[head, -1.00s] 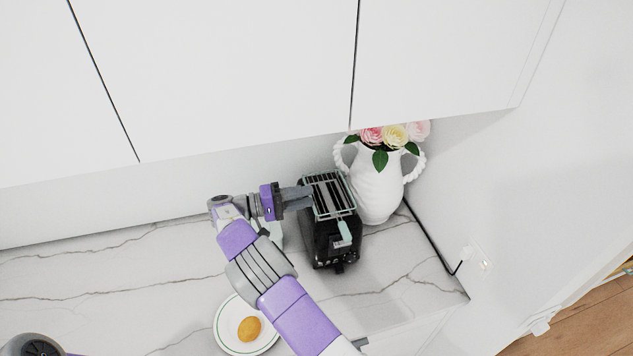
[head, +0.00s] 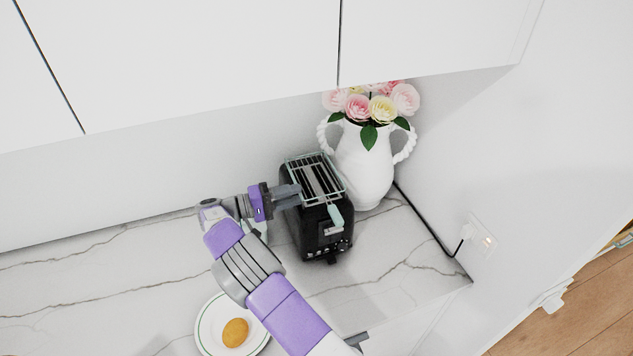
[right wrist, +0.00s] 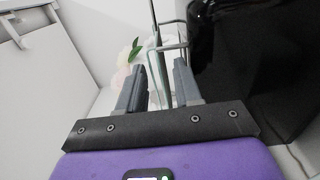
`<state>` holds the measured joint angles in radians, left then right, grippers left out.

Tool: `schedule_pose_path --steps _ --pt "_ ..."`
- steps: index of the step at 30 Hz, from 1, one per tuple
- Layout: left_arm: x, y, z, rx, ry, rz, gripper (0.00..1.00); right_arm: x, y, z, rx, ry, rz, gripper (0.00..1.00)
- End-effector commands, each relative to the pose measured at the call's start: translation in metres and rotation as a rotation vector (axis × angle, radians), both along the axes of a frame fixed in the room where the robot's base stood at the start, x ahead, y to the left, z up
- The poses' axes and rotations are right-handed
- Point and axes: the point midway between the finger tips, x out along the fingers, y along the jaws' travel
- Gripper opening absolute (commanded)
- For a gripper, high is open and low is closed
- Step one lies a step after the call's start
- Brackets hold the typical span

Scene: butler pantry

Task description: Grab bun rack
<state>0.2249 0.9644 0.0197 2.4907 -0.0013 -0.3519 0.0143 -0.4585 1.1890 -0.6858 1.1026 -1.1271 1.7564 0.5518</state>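The bun rack (head: 304,160) is a pale green wire frame with a mint handle (head: 335,215), on top of the black toaster (head: 322,238). My right gripper (head: 298,190) reaches the rack's left side from the left. In the right wrist view, its fingers (right wrist: 159,72) are apart, and thin rack wire (right wrist: 183,32) shows around and between their tips. I see no finger closed on the wire. The toaster's dark body (right wrist: 255,60) fills the right of that view. My left gripper is out of view.
A white vase (head: 365,165) with pink and yellow flowers stands just behind and right of the toaster. White cabinets (head: 200,60) hang above. A plate (head: 207,335) with a round golden-brown item lies near my right forearm. Marble counter (head: 90,290) is clear at left.

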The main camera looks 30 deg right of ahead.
Motion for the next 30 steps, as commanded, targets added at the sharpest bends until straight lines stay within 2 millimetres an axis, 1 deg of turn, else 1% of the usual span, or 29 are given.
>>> schedule_pose_path --steps 6,9,13,19,24,26,30 --pt "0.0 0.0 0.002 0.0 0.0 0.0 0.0 -0.009 -0.03 0.001 0.001 0.002 -0.004 0.34" --pt "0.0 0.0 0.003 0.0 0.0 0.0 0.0 -0.011 -0.042 0.0 0.0 0.0 -0.002 0.34" --pt "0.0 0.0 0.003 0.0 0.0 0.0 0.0 -0.013 -0.05 0.0 0.001 0.0 0.0 0.34" --pt "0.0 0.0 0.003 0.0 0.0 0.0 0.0 -0.013 -0.05 0.0 0.001 0.0 0.0 0.34" --pt "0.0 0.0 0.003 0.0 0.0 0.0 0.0 -0.013 -0.05 -0.001 0.001 0.001 0.0 0.08" --pt "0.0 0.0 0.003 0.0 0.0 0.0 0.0 -0.013 -0.05 -0.001 0.002 0.001 0.0 0.0" --pt "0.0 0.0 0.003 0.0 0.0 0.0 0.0 -0.014 -0.05 -0.002 0.003 0.002 -0.001 0.0"
